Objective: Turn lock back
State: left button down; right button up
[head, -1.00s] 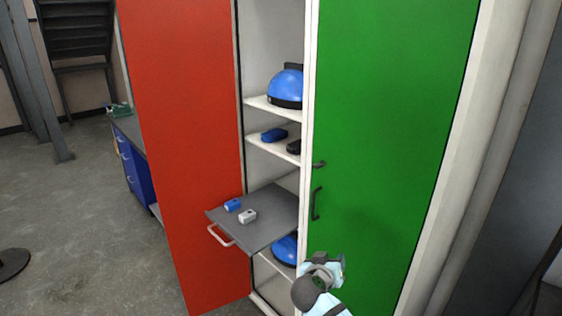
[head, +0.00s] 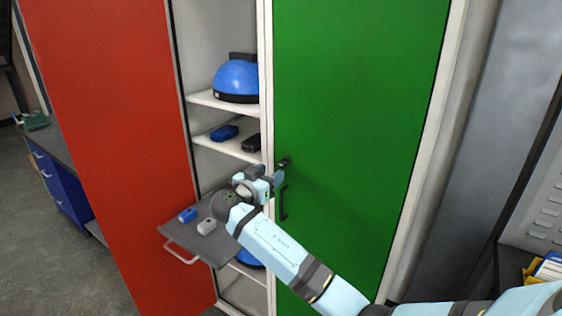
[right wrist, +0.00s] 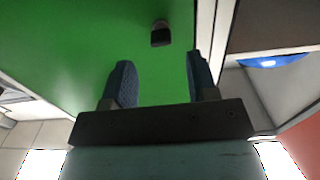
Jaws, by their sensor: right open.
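The lock (head: 285,162) is a small dark knob on the left edge of the green door (head: 360,120), above the door's dark handle (head: 283,203). In the right wrist view the lock (right wrist: 161,34) stands out from the green surface, ahead of and between the fingers. My right gripper (head: 279,175) is open and empty, just below the lock in the head view. Its two blue-grey fingers (right wrist: 160,80) are apart in the wrist view and do not touch the lock. My left gripper is not in view.
The red door (head: 110,140) stands open at left. Shelves between the doors hold a blue helmet (head: 236,80) and small blue and dark items. A pulled-out grey tray (head: 182,238) with two small items lies close beside my right wrist.

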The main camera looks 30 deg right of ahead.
aim_at(282, 163)
jog(key=p+x, duration=0.1)
jog(key=x, duration=0.5)
jog(key=shift+w+d, duration=0.2)
jog(key=shift+d, duration=0.1)
jog(key=c, duration=0.9)
